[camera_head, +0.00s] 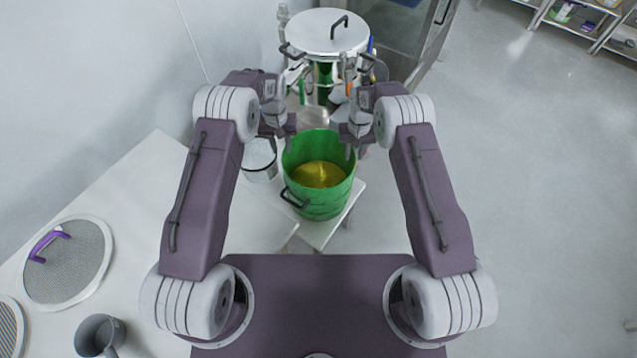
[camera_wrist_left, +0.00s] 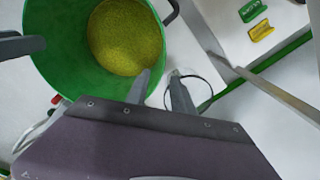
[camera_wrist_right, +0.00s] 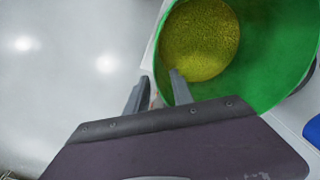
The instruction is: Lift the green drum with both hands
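The green drum (camera_head: 322,206) is open-topped and upright on a white surface, with yellow granules (camera_head: 318,175) inside and a dark handle (camera_head: 293,198) on its near side. My left gripper (camera_head: 284,134) is at its far-left rim, and my right gripper (camera_head: 352,146) is at its far-right rim. In the left wrist view, the spread fingers (camera_wrist_left: 160,86) straddle the drum wall, one inside and one outside. In the right wrist view, the fingers (camera_wrist_right: 156,90) are also apart, with the rim between them. I cannot tell whether either touches the wall.
A steel vessel with a lid (camera_head: 326,34) stands behind the drum. A white container (camera_head: 260,160) stands close at its left. A white table (camera_head: 150,200) carries a round sieve (camera_head: 75,265) and a grey scoop (camera_head: 98,335). The floor at right is clear.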

